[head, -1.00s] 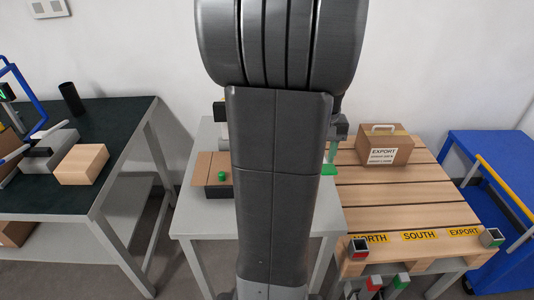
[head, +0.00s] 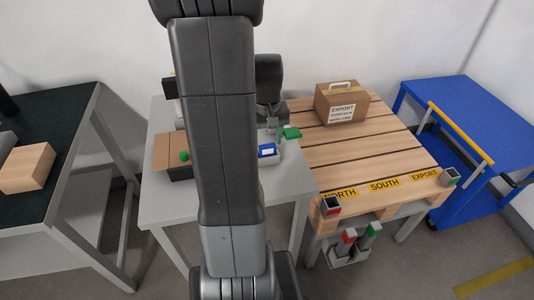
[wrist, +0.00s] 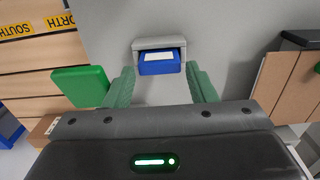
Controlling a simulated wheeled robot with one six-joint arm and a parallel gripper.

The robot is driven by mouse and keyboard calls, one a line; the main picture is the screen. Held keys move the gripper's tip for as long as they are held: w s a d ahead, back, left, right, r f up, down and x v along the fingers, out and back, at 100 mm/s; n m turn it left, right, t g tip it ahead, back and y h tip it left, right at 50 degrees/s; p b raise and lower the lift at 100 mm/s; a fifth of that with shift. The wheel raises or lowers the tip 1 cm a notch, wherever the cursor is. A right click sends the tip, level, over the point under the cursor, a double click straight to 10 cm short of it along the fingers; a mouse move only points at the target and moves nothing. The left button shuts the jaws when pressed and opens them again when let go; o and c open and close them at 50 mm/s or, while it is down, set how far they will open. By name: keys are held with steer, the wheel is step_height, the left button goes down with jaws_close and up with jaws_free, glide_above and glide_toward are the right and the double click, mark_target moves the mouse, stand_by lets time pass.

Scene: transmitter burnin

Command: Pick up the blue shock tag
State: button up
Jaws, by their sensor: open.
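The blue shock tag (wrist: 159,66) has a white label on top and sits in a light grey holder (wrist: 160,43) on the grey table. In the head view the tag (head: 267,150) shows just right of my arm. My gripper (wrist: 160,72) is open, with its green fingers apart to the left and right of the tag in the wrist view. Nothing is held between them. In the head view my arm partly hides the table and the gripper.
A green block (wrist: 80,86) lies left of the fingers in the wrist view. A brown box with a green knob (head: 184,156) stands left of my arm in the head view. A wooden pallet (head: 390,150) with an export carton (head: 341,104) is at the right, beside a blue cart (head: 470,120).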

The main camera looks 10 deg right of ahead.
mark_target(267, 145)
step_height(267, 145, down, 3)
steer(key=shift+w+f, duration=0.1)
steer(key=shift+f, duration=0.1)
steer(key=c, duration=0.6)
